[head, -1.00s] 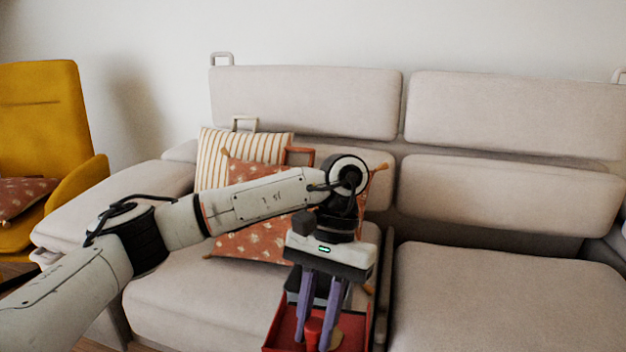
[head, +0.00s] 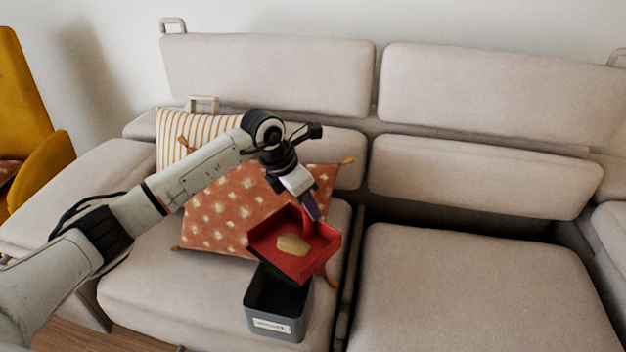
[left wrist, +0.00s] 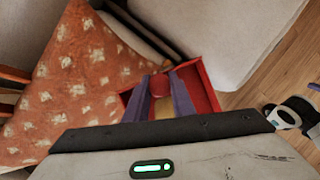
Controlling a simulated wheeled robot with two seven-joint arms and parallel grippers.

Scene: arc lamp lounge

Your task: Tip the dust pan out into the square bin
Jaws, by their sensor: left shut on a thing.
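The red dust pan (head: 267,246) is tilted in the air, its open side facing me, with a tan patch of dust (head: 292,245) on its floor. My left gripper (head: 311,216) is shut on the dust pan at its far right side. The left wrist view also shows the dust pan (left wrist: 207,88), with the purple fingers (left wrist: 162,98) of my left gripper around a red handle part. The square bin (head: 276,322), dark grey with a white label, stands on the sofa seat just below the pan; the pan covers part of its opening.
An orange patterned cushion (head: 222,213) and a striped cushion (head: 172,138) lean on the sofa back behind the pan. The right sofa seat (head: 470,290) is clear. A yellow armchair (head: 30,130) stands at the far left.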

